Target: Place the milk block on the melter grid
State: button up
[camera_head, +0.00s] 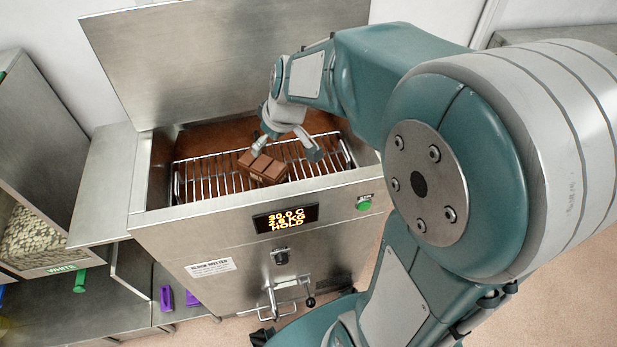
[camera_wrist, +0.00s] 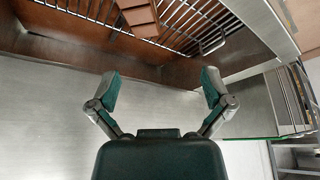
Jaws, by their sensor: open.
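The milk block (camera_head: 262,168) is a brown chocolate block with raised segments. It lies on the wire melter grid (camera_head: 208,182), near the grid's front edge and middle. It also shows at the top of the wrist view (camera_wrist: 137,13), lying on the bars of the grid (camera_wrist: 196,22). My gripper (camera_head: 287,147) is over the grid, behind and above the block in the head view. In the wrist view its two fingers (camera_wrist: 158,90) are spread wide with nothing between them, and the block is apart from them.
The melter (camera_head: 205,237) has a raised steel lid (camera_head: 220,60) behind the grid. Its front panel has a display (camera_head: 286,218) and a green button (camera_head: 363,203). A hopper labelled WHITE (camera_head: 45,230) stands at left. Purple items (camera_head: 166,297) sit low at left. Grid bars beside the block are bare.

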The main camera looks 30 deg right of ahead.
jog(key=s+r+m+h, duration=0.1)
jog(key=s+r, duration=0.3)
jog(key=s, duration=0.5)
jog(key=s+r+m+t+h, duration=0.1)
jog(key=s+r+m, duration=0.2)
jog(key=s, duration=0.6)
jog(key=shift+s+r+m+t, duration=0.3)
jog(key=shift+s+r+m, duration=0.1)
jog(key=shift+m, duration=0.1)
jog(key=shift+w+d, duration=0.1)
